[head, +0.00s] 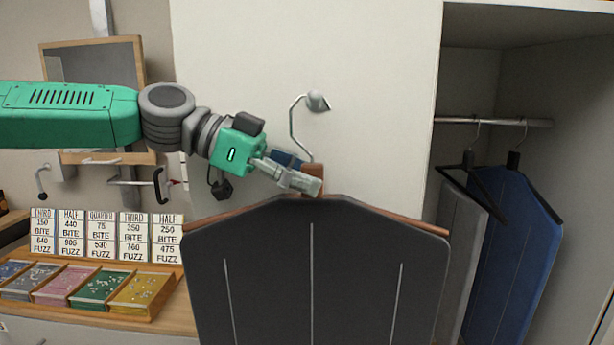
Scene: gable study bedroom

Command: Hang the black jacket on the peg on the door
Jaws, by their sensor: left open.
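The black jacket (312,270) hangs upright on a wooden hanger (418,223) in the middle of the head view. The hanger's metal hook (291,125) rises to a grey peg (318,102) on the pale door (380,80). The hook's tip meets the peg in the picture; whether it bears on it I cannot tell. My left gripper (306,180) comes in from the left and is open, its fingers at the wooden neck of the hanger just above the collar. The fingers hide part of the neck. My right gripper is not in view.
An open wardrobe at right has a rail (490,122) with a blue garment (513,250) and a grey garment (462,235) on hangers. At left are a wooden tray (165,300) of coloured compartments, price cards (105,235), wall hooks and a framed board (95,62).

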